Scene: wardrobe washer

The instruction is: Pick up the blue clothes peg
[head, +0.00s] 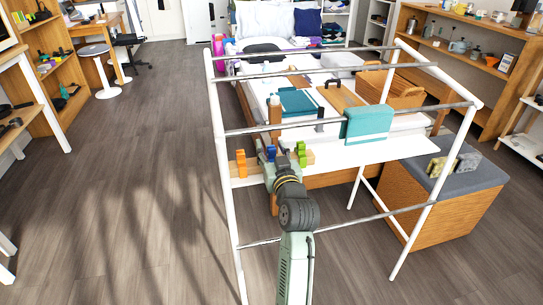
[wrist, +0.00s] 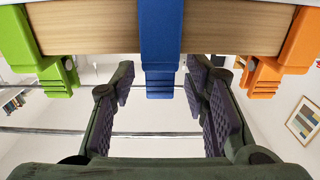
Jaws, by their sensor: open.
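The blue clothes peg (head: 270,152) is clipped on a wooden bar (head: 256,166) at the drying rack, between an orange peg (head: 241,163) and a green peg (head: 302,153). In the wrist view the blue peg (wrist: 160,50) hangs down over the wooden bar (wrist: 100,27), with the green peg (wrist: 38,50) at left and the orange peg (wrist: 285,55) at right. My gripper (wrist: 165,100) is open and empty. Its two padded fingers stand to the left and right of the blue peg's lower end in the picture, with gaps on both sides. In the head view my arm partly covers the bar.
The white rack frame (head: 222,150) with metal rails (head: 355,226) surrounds my arm. A teal cloth (head: 368,122) hangs on a rail to the right. A grey-topped wooden bench (head: 460,185) stands at right. The floor at left is clear.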

